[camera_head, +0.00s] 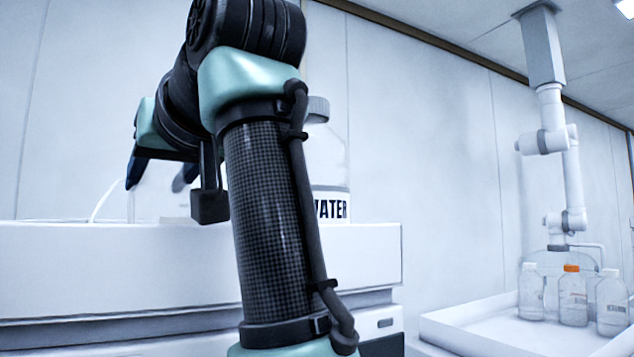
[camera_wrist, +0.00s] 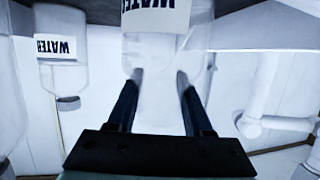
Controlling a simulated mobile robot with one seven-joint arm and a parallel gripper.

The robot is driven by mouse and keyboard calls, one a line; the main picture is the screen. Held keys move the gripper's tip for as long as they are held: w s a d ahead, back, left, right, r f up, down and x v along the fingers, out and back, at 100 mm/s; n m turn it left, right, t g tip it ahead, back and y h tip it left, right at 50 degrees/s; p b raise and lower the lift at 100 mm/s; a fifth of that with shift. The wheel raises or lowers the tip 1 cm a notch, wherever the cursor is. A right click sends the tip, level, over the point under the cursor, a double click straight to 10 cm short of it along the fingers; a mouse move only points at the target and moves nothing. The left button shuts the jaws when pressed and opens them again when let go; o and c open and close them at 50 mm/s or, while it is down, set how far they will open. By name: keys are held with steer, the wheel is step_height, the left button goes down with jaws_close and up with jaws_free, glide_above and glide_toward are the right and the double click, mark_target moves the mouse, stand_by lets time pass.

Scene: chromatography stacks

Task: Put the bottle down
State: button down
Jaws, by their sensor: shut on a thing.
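My gripper (camera_head: 158,177) is above the top of a white instrument (camera_head: 80,250), left of my arm in the head view. In the wrist view, which is upside down, my gripper (camera_wrist: 157,85) is shut on a clear bottle (camera_wrist: 152,58) with a white WATER label. The fingers lie on either side of its upper part. In the head view this bottle (camera_head: 155,200) is a faint pale shape, partly hidden by my wrist. Its base is cut off in the wrist view, and I cannot tell whether it touches the instrument top.
Another WATER bottle (camera_head: 330,165) with a grey cap stands on the instrument, partly behind my arm; a WATER bottle also shows in the wrist view (camera_wrist: 62,75). A thin tube (camera_head: 103,200) curves left of my gripper. A white tray (camera_head: 470,325) at right holds several bottles.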

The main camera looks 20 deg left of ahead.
steer(key=shift+s+d+r, duration=0.15)
steer(key=shift+s+d, duration=0.05)
steer(key=shift+s, duration=0.6)
steer(key=shift+w+a, duration=0.15)
steer(key=shift+w, duration=0.1)
steer(key=shift+c, duration=2.2)
jaws_free()
steer(key=shift+w+a+f, duration=0.1)
steer(key=shift+w+f, duration=0.25)
steer(key=shift+w, duration=0.15)
steer(key=shift+o, duration=0.7)
steer(key=shift+s, duration=0.15)
steer(key=shift+s+r, duration=0.2)
steer(key=shift+s, duration=0.15)
steer(key=shift+d+b, duration=0.5)
steer(key=b+v, duration=0.4)
steer(key=v, duration=0.6)
steer(key=shift+a+b, duration=0.1)
steer(key=shift+b, duration=0.25)
steer(key=shift+s+d+r, duration=0.35)
steer(key=shift+d, duration=0.2)
